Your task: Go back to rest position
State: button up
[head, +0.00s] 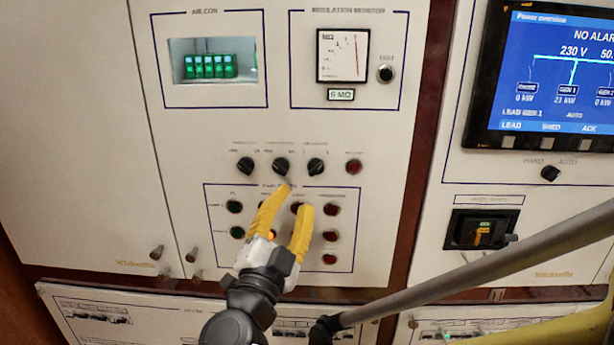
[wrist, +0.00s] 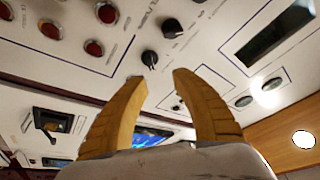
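My gripper (head: 293,208) has yellow fingers and is in front of the lower part of the middle cabinet panel in the head view. Its fingers stand apart with nothing between them. It covers part of the boxed group of round buttons. In the wrist view my gripper (wrist: 160,84) also shows open and empty, with its fingertips near a black knob (wrist: 150,58). Whether the fingertips touch the panel cannot be told.
Above the gripper are black rotary knobs (head: 281,165), a meter (head: 343,55) and a window with green breakers (head: 211,66). A blue screen (head: 556,70) is at the right.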

notch_tip(320, 180, up, 6)
jog(key=w+d+n+y, duration=0.1)
jog(key=w+n+y, duration=0.1)
jog(key=n+y, duration=0.75)
jog(key=s+d+f+n+g+h, duration=0.1)
jog(key=s+d+f+g+h, duration=0.1)
jog(key=s+d+f+g, duration=0.4)
jog(key=s+d+f+n+g+h, duration=0.2)
jog(key=s+d+f+g, duration=0.5)
jog(key=s+d+f, duration=0.6)
notch_tip(320, 180, down, 5)
jog(key=shift+d+g, duration=0.3)
jog(key=shift+d, duration=0.95)
